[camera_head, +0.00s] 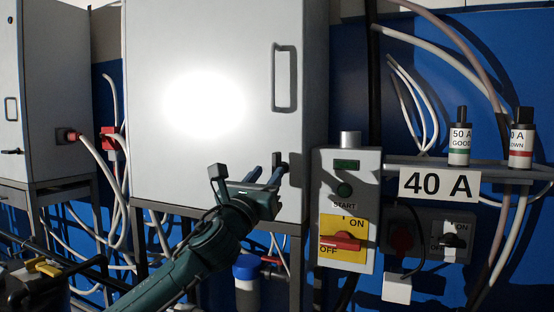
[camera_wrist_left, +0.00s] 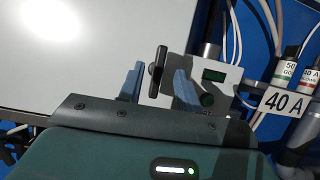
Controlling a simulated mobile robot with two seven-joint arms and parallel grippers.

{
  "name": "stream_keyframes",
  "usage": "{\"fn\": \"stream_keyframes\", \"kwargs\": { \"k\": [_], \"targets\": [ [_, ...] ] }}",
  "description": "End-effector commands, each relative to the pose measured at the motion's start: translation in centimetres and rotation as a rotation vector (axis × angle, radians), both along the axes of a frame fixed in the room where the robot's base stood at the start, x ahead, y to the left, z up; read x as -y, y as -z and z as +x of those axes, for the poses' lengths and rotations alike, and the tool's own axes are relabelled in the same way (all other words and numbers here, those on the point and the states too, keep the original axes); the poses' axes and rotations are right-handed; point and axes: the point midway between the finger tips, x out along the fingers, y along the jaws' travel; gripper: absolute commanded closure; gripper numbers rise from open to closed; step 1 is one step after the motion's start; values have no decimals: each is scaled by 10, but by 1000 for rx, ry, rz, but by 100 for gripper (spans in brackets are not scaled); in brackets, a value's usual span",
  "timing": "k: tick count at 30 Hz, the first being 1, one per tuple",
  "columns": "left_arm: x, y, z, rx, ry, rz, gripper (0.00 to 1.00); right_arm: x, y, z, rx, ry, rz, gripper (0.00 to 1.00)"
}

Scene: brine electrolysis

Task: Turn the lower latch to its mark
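The lower latch (camera_head: 277,158) is a small dark handle at the lower right edge of the large grey cabinet door. In the left wrist view the latch (camera_wrist_left: 157,72) is black, nearly upright and slightly tilted. My left gripper (camera_head: 266,175) is open in front of the door's lower right corner. In the left wrist view its two blue fingers (camera_wrist_left: 158,86) stand apart, one on each side of the latch in the picture. I cannot tell whether either finger touches it. The latch's mark cannot be made out. My right gripper is not in view.
The grey cabinet door (camera_head: 160,150) has a long handle (camera_head: 284,78) above. To the right are a START box (camera_head: 345,165), a red-yellow switch (camera_head: 343,240), a 40 A sign (camera_head: 439,185) and two labelled fuses on a shelf (camera_head: 400,166). Cables hang around.

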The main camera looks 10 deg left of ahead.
Motion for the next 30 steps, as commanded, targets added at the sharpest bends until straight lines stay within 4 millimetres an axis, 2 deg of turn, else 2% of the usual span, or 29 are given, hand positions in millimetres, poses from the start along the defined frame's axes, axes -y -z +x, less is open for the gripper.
{"fn": "stream_keyframes", "kwargs": {
  "k": [6,12,24,30],
  "targets": [
    [7,-16,36,0,1,-2,65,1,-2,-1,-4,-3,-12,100],
    [10,-23,53,0,0,-2,65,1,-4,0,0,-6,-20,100],
    [11,-24,57,1,0,0,66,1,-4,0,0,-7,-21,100],
    [11,-24,57,0,0,0,83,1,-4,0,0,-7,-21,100]
  ]
}}
